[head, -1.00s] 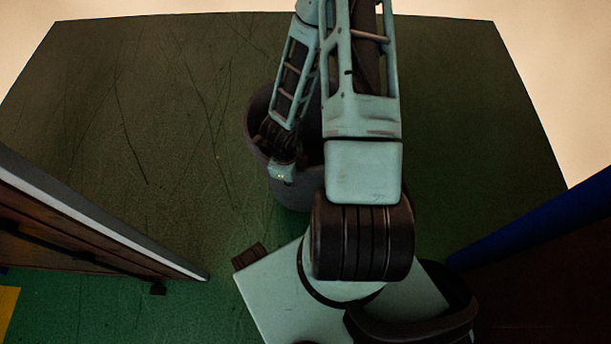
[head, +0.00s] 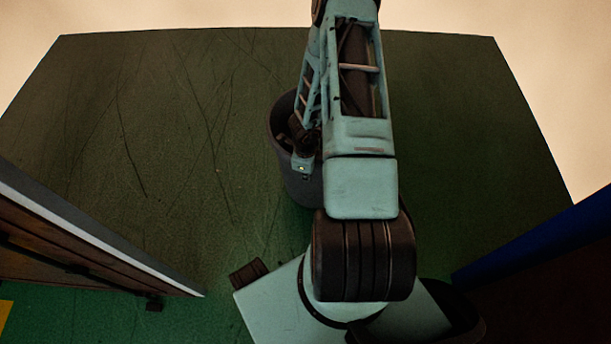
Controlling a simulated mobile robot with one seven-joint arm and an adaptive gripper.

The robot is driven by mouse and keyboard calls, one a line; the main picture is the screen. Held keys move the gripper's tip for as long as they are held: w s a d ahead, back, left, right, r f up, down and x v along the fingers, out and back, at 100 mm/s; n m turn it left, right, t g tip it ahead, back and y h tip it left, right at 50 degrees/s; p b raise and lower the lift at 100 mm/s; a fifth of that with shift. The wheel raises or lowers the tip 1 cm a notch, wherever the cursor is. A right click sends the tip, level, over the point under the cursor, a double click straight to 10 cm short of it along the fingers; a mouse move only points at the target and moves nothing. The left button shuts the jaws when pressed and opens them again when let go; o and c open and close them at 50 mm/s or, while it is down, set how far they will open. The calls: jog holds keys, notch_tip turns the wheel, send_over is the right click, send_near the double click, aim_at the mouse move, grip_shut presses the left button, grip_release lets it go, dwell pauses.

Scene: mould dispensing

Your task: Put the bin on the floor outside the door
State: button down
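The bin (head: 305,190) is a dark grey, round, open-topped container in the head view, just left of centre. It appears upright over the dark green floor (head: 170,130) beyond the doorway; I cannot tell whether its base touches the floor. My gripper (head: 297,135) reaches down at the bin's rim and partly inside its mouth. The fingertips are hidden in shadow, so I cannot see whether they are closed on the rim. My arm covers the right side of the bin.
A brown door panel or wall with a pale edge (head: 100,231) stands at left. A blue-edged panel (head: 540,237) stands at right. My base sits between them. The green floor left and right of the bin is clear, ending at a pale edge behind.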

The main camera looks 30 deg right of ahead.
aim_at(308, 186)
jog(key=shift+w+d+f+b, duration=0.2)
jog(key=shift+f+b, duration=0.15)
jog(key=shift+f, duration=0.55)
jog(key=shift+w+d+f+b, duration=0.1)
jog(key=shift+d+f+b, duration=0.15)
jog(key=shift+f, duration=0.6)
jog(key=shift+a+f, duration=0.1)
jog(key=c, duration=2.5)
grip_release()
jog(key=shift+s+a, duration=0.1)
jog(key=shift+c, duration=0.2)
jog(key=o, duration=0.4)
jog(key=r+p, duration=0.1)
jog(key=r, duration=0.3)
jog(key=r+p, duration=0.2)
jog(key=r, duration=0.2)
jog(key=s+r+p, duration=0.1)
jog(key=r+p, duration=0.1)
jog(key=r, duration=0.2)
jog(key=shift+a, duration=0.4)
jog(key=shift+w+r, duration=0.1)
jog(key=shift+w, duration=0.05)
